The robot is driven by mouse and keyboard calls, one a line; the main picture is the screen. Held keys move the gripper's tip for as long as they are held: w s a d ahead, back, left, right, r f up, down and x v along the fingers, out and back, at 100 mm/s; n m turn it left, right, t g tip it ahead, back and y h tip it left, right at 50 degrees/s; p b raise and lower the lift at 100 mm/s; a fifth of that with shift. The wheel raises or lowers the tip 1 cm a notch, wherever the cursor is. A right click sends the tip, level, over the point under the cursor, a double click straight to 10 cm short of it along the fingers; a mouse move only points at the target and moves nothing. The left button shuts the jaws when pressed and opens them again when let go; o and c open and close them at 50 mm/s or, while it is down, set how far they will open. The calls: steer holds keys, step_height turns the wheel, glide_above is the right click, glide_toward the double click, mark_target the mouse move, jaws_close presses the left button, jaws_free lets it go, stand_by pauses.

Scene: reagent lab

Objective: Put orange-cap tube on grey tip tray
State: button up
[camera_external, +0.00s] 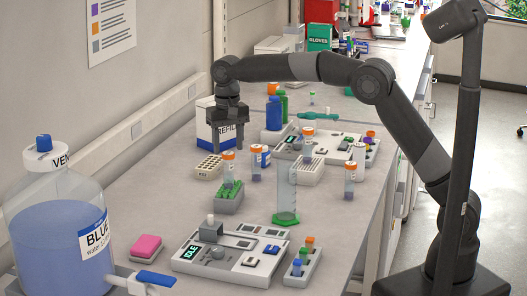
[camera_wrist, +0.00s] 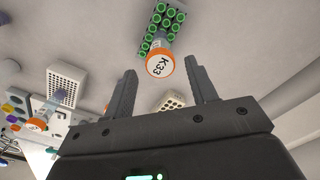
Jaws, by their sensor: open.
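An orange-cap tube marked K33 (camera_wrist: 160,66) stands upright in the green-topped rack (camera_wrist: 176,18). The tube (camera_external: 228,167) and rack (camera_external: 229,203) also show in the external view. My gripper (camera_external: 227,147) is open, pointing down above the bench near this tube. In the wrist view, my gripper (camera_wrist: 164,76) has empty space between its fingers, and the orange cap appears just beyond the fingertips. The grey tip tray (camera_external: 309,172), a pale block with holes, stands to the right; it also shows in the wrist view (camera_wrist: 65,86).
Other orange-capped tubes stand at right (camera_external: 350,182) and beside the rack (camera_external: 256,160). A beige tray (camera_external: 209,168) sits left of the rack. A clear cylinder on a green base (camera_external: 286,217) stands between the rack and the right tube. Blue and green bottles (camera_external: 274,113) are behind.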

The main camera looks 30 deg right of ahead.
step_height(320, 180, up, 6)
steer(key=shift+f, duration=0.15)
steer(key=shift+d, duration=0.1)
steer(key=s+d+r+t+y, duration=0.1)
steer(key=s+d+r, duration=0.25)
steer(key=d, duration=0.95)
steer(key=s+d+r+t, duration=0.2)
steer(key=s+d+r, duration=0.15)
steer(key=d, duration=1.05)
steer(key=s+d+f+t, duration=0.1)
steer(key=s+d+f, duration=0.4)
steer(key=s+d, duration=0.3)
steer(key=s+d+f+t+h, duration=0.1)
steer(key=s+d+f, duration=0.5)
steer(key=s, duration=0.5)
steer(key=shift+s+d+t, duration=0.3)
steer(key=shift+s+d, duration=0.1)
steer(key=shift+d, duration=0.6)
